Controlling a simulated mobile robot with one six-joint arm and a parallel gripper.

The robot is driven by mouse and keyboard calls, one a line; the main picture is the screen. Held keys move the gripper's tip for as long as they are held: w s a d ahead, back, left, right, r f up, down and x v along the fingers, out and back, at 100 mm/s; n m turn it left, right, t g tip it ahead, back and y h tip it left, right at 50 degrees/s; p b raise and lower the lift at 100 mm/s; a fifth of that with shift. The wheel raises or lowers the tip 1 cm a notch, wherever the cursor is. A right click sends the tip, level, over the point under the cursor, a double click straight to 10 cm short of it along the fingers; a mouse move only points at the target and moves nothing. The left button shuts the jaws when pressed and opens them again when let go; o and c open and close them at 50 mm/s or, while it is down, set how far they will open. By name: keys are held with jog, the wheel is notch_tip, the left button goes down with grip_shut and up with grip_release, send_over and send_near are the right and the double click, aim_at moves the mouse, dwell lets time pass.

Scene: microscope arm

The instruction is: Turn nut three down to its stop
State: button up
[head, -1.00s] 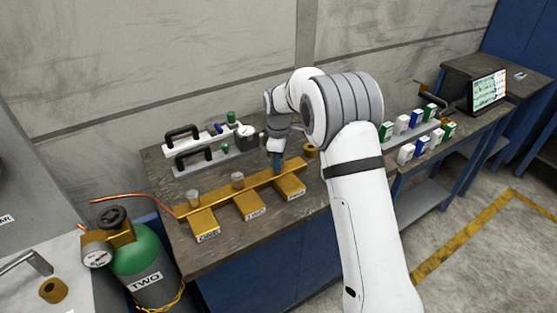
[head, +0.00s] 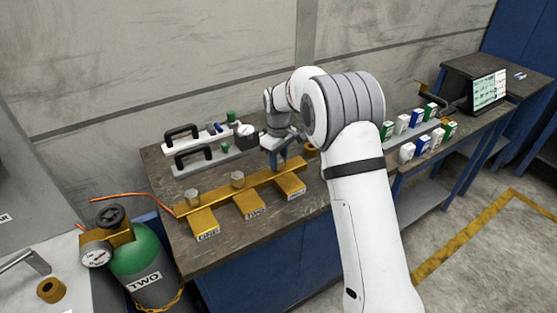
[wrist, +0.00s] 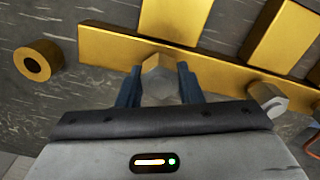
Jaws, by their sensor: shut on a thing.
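A gold bar with block-like branches (head: 245,190) lies on the dark bench. Hex nuts stand along it: one at the left (head: 193,196) above the branch labelled ONE, and one in the middle (head: 238,179) above the branch labelled TWO. My gripper (head: 279,163) points down at the bar's right end, behind the third branch (head: 290,186). In the wrist view its blue fingers are shut on a grey hex nut (wrist: 160,82), one finger on each side. The nut's lower part and its height above the bar are hard to tell. A neighbouring nut (wrist: 266,97) stands to the right.
A gold ring (wrist: 38,61) lies on the bench beyond the bar's end. A green gas cylinder (head: 138,258) stands at the left, small boxes (head: 418,117) at the right.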

jog(key=m, duration=0.5)
jog(key=shift+m, duration=0.3)
jog(key=shift+m+b, duration=0.3)
jog(key=shift+m, duration=1.9)
jog(key=o, duration=1)
jog(key=shift+r, duration=0.15)
notch_tip(320, 180, up, 8)
jog(key=shift+f, duration=0.2)
